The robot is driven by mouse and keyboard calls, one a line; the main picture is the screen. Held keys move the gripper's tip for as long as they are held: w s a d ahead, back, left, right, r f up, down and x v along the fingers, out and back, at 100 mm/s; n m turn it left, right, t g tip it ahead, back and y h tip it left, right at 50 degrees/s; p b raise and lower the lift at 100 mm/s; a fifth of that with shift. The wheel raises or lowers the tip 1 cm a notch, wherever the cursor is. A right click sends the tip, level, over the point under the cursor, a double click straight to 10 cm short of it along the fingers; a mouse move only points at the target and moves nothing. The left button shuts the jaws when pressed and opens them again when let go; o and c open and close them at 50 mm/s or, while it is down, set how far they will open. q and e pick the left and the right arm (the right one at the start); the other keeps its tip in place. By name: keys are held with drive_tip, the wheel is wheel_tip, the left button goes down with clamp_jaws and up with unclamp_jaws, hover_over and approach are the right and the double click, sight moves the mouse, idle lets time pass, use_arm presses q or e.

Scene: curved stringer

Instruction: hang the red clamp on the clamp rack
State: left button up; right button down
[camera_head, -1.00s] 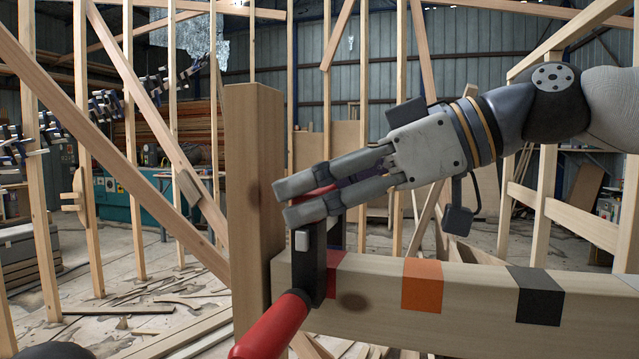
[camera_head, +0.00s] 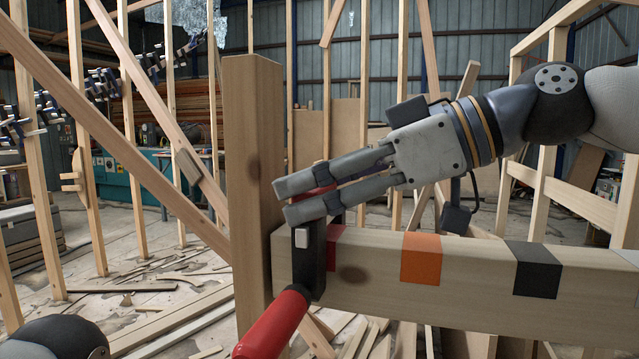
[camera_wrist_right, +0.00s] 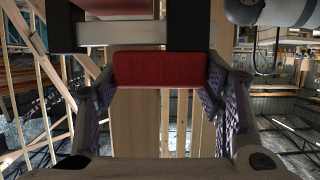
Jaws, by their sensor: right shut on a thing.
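The red clamp has a black body (camera_head: 309,262) and a red handle (camera_head: 273,326) that points down toward me in the head view. My right gripper (camera_head: 282,200) is shut on its upper red part, which also shows as a red block (camera_wrist_right: 160,70) between the fingers in the right wrist view. The clamp stands in front of the near end of a wooden beam, beside its red mark; whether it touches the beam I cannot tell. A row of dark clamps (camera_head: 45,105) runs slantwise at the far left; whether this is the clamp rack I cannot tell. My left gripper is not in view.
The beam (camera_head: 470,290) carries red, orange (camera_head: 422,259) and black marks and runs right. A thick upright post (camera_head: 255,170) stands at its left end. Slanting timbers (camera_head: 110,130) and studs fill the left and back. Scrap wood (camera_head: 165,275) litters the floor.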

drive_tip(key=shift+f, duration=0.35)
drive_tip(key=shift+c, duration=1.8)
unclamp_jaws()
drive_tip(key=shift+f, duration=0.1)
drive_tip(key=v, duration=1.2)
